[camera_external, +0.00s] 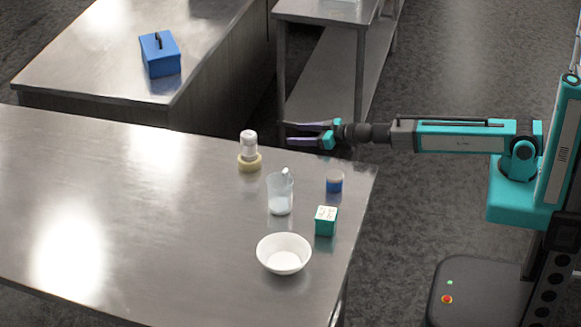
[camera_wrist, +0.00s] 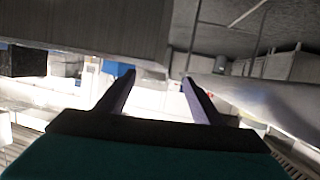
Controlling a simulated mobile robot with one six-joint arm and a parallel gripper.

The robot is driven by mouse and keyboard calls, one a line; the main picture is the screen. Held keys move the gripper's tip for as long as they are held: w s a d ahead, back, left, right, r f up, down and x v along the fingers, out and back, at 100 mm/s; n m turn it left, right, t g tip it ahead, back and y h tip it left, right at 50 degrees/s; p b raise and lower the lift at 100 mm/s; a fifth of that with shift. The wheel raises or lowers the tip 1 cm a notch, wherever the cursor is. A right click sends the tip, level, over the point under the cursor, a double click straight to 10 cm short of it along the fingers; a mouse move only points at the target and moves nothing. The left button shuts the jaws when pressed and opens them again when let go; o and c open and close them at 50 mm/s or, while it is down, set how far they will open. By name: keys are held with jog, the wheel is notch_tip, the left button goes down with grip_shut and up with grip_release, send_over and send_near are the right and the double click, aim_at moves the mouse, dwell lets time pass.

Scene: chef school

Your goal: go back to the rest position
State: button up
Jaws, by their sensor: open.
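My gripper (camera_external: 284,133) is open and empty in the external view, at the end of my arm stretched to the left. It is in the air near the table's far right corner, and points left. In the wrist view its two dark fingers (camera_wrist: 158,76) stand apart with nothing between them. The nearest things in the external view are a white-topped shaker (camera_external: 249,143) on a pale yellow ring (camera_external: 249,163), left of and below the fingertips in the picture.
The steel table (camera_external: 130,200) also holds a clear beaker (camera_external: 280,196), a small blue-filled cup (camera_external: 334,182), a green box (camera_external: 326,222) and a white bowl (camera_external: 284,255). A blue case (camera_external: 160,56) lies on another counter (camera_external: 95,60). A steel shelf unit (camera_external: 330,75) stands behind my gripper.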

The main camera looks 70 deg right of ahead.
jog(key=s+d+f+g+h, duration=0.1)
jog(key=s+d+f+g, duration=0.2)
jog(key=s+f+g, duration=0.8)
jog(key=s+a+f+g+y, duration=0.1)
jog(key=s+a+f, duration=0.1)
jog(key=s+f, duration=0.3)
jog(key=s+a+f+n+g+y, duration=0.1)
jog(key=s+a+f, duration=0.2)
jog(key=s, duration=0.5)
jog(key=s+a+f+g+y, duration=0.1)
jog(key=s+a+f, duration=0.1)
jog(key=s+f, duration=0.3)
jog(key=s+f+g, duration=0.3)
jog(key=s+f, duration=0.5)
jog(key=s, duration=0.5)
jog(key=s+f+g, duration=0.3)
jog(key=s+f, duration=0.6)
jog(key=s, duration=0.4)
jog(key=shift+s, duration=0.4)
